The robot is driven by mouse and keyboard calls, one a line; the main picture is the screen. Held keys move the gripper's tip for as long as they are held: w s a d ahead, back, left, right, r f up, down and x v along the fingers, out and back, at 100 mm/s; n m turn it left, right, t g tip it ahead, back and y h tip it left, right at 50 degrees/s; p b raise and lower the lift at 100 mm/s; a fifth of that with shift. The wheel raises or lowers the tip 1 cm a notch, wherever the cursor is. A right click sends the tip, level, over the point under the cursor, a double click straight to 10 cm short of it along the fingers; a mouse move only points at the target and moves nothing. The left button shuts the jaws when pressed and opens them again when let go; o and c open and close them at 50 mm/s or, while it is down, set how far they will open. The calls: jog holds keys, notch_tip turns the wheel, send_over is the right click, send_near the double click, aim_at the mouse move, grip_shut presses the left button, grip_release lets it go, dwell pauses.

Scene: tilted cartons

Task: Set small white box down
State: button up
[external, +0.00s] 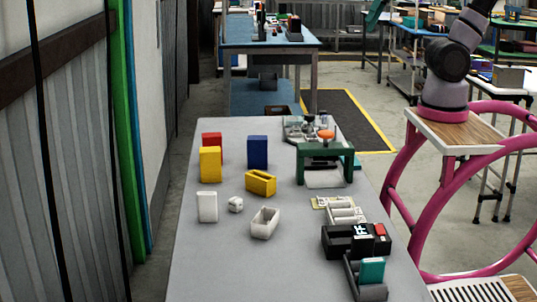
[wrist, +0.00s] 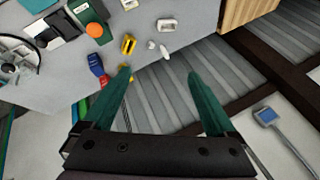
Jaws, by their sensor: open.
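White pieces stand near the left front of the grey table: an upright white box (external: 207,207), a small white block (external: 235,204) and an open white bin (external: 265,223). I cannot tell for certain which one the task calls the small white box. The wrist view also shows the open white bin (wrist: 167,25), the small white block (wrist: 151,44) and the upright white box (wrist: 164,52).
Red (external: 211,142), yellow (external: 210,164) and blue (external: 257,152) boxes stand behind the white pieces, with a yellow bin (external: 260,182) beside them. A green stand (external: 325,150) and a black device (external: 355,240) are on the right. The grey table (external: 220,270) is clear at the front left.

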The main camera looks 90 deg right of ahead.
jog(key=shift+n+t+h, duration=0.3)
jog(key=shift+t+h, duration=0.2)
jog(key=shift+t, duration=0.2)
jog(key=s+d, duration=0.1)
jog(key=s+d+r, duration=0.1)
jog(key=s, duration=0.1)
jog(key=shift+s+d, duration=0.1)
jog(key=shift+d, duration=0.15)
